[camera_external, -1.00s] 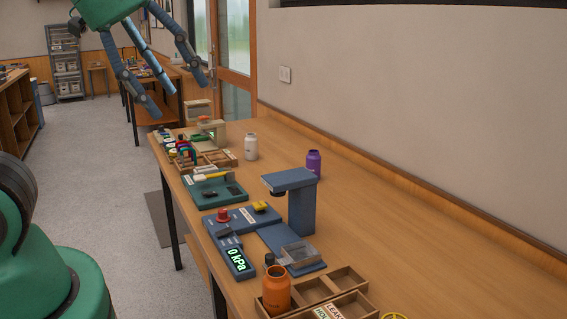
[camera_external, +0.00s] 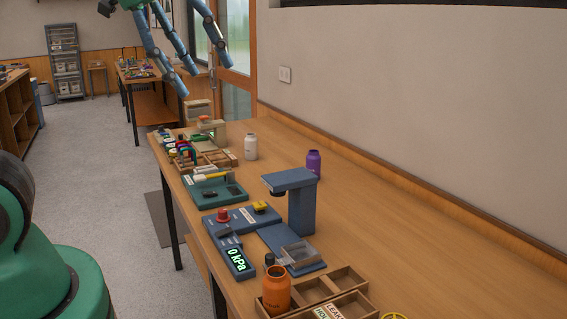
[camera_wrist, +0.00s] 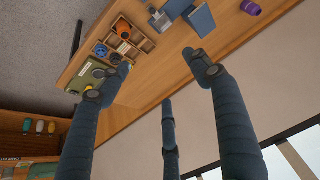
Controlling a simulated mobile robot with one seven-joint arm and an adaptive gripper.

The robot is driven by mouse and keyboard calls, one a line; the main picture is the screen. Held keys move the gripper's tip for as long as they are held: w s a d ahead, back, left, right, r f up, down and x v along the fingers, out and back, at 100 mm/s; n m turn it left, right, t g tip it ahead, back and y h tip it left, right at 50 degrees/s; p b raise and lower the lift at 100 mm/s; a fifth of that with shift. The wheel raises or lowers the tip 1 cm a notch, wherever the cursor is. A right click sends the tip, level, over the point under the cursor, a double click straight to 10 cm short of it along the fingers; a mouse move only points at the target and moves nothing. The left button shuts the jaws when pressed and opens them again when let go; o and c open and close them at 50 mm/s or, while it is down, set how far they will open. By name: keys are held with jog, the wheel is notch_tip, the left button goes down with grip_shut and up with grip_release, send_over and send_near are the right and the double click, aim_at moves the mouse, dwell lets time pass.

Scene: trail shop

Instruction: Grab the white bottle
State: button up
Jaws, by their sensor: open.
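The white bottle (camera_external: 251,147) stands upright on the long wooden table, near its far end, in the external view. I cannot make it out in the wrist view. My gripper (camera_external: 204,78) has three blue-grey fingers, spread open and empty, in the air above and to the left of the bottle in the external picture. In the wrist view the gripper (camera_wrist: 160,82) fingers are apart with nothing between them.
A purple bottle (camera_external: 313,162) stands nearer on the table. A blue stand (camera_external: 300,205), an orange bottle (camera_external: 277,290), a wooden divided tray (camera_external: 345,283) and a green tray (camera_external: 216,193) line the front side. The table's wall side is mostly clear.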

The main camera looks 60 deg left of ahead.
jog(key=w+a+r+p, duration=0.1)
jog(key=w+a+r, duration=0.1)
jog(key=w+a, duration=0.55)
jog(key=w+a+r, duration=0.1)
jog(key=w+a, duration=0.4)
jog(key=w, duration=0.6)
jog(key=w+a+f+n+p, duration=0.1)
jog(key=w+a+f, duration=0.1)
jog(key=w+a, duration=0.55)
jog(key=w+a+f, duration=0.3)
jog(key=w+a, duration=0.2)
jog(key=a, duration=0.6)
jog(key=n+p, duration=0.1)
jog(key=p, duration=0.1)
send_near(249, 134)
jog(key=d, duration=0.1)
jog(key=shift+w+r+g+y, duration=0.15)
jog(key=shift+r+g+y, duration=0.15)
jog(key=shift+g+y, duration=0.1)
jog(key=shift+f, duration=0.1)
jog(key=shift+x, duration=4.2)
